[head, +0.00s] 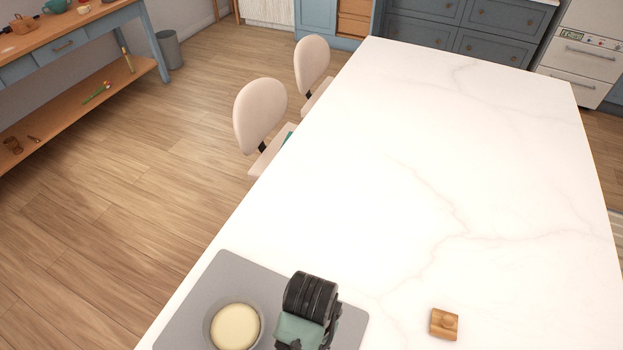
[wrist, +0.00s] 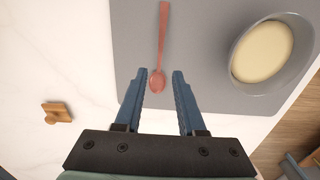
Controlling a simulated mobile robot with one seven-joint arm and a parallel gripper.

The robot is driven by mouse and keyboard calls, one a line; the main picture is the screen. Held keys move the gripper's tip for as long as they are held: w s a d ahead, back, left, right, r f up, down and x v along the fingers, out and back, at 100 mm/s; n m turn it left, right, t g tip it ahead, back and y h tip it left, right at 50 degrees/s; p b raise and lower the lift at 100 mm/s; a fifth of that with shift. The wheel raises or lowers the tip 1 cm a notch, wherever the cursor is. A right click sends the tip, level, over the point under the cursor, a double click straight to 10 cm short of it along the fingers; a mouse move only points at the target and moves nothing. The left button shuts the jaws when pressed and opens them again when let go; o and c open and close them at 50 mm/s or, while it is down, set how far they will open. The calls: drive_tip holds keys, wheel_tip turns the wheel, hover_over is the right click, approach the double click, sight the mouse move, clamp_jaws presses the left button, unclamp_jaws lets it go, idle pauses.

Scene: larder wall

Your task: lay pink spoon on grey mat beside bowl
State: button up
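The pink spoon (wrist: 163,40) lies on the grey mat (wrist: 205,55) in the wrist view, its handle toward the top edge and its head near my fingertips. The bowl (wrist: 237,75), grey with cream-coloured contents, is on the mat to the right of the spoon, with a gap between them. My gripper (wrist: 162,73) is open; its blue fingers stand apart on either side of the spoon's head, with space on both sides. In the head view the mat (head: 187,316) and bowl (head: 209,322) show at the bottom, while my arm hides the spoon.
A small wooden block with a knob (head: 444,324) sits on the white marble counter (head: 450,160), right of the mat. The rest of the counter is clear. Two pale chairs (head: 259,117) stand along its left edge. A wooden workbench (head: 60,45) stands far left.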

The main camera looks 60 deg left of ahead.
drive_tip(key=shift+r, duration=2.15)
drive_tip(key=w+r+m+t+y, duration=0.25)
drive_tip(key=w+r+t, duration=0.65)
drive_tip(key=w+r, duration=1.1)
drive_tip(key=w+d+r+t+y, duration=0.1)
drive_tip(key=w+d+r+t, duration=0.2)
drive_tip(key=r, duration=0.3)
drive_tip(key=w+d+r+t, duration=0.2)
drive_tip(key=w+r+t, duration=0.1)
drive_tip(key=r, duration=0.4)
drive_tip(key=s+d+r+m+t, duration=0.1)
drive_tip(key=d+r+t, duration=0.2)
drive_tip(key=r, duration=0.4)
drive_tip(key=d+r+m+t, duration=0.1)
drive_tip(key=d+r+t, duration=0.15)
drive_tip(key=r, duration=0.55)
drive_tip(key=s+d+r+t+h, duration=0.1)
drive_tip(key=s+d+r+t, duration=0.1)
drive_tip(key=r, duration=0.3)
drive_tip(key=s+d+r+m+t+h, duration=0.1)
drive_tip(key=s+d+r+t, duration=0.1)
drive_tip(key=s+r, duration=0.3)
drive_tip(key=s+d+r+m+t+h, duration=0.1)
drive_tip(key=s+d+r+t, duration=0.2)
drive_tip(key=r, duration=0.3)
drive_tip(key=shift+s+d+r+h, duration=0.2)
drive_tip(key=shift+d+r+h, duration=0.1)
drive_tip(key=shift+d+h, duration=0.05)
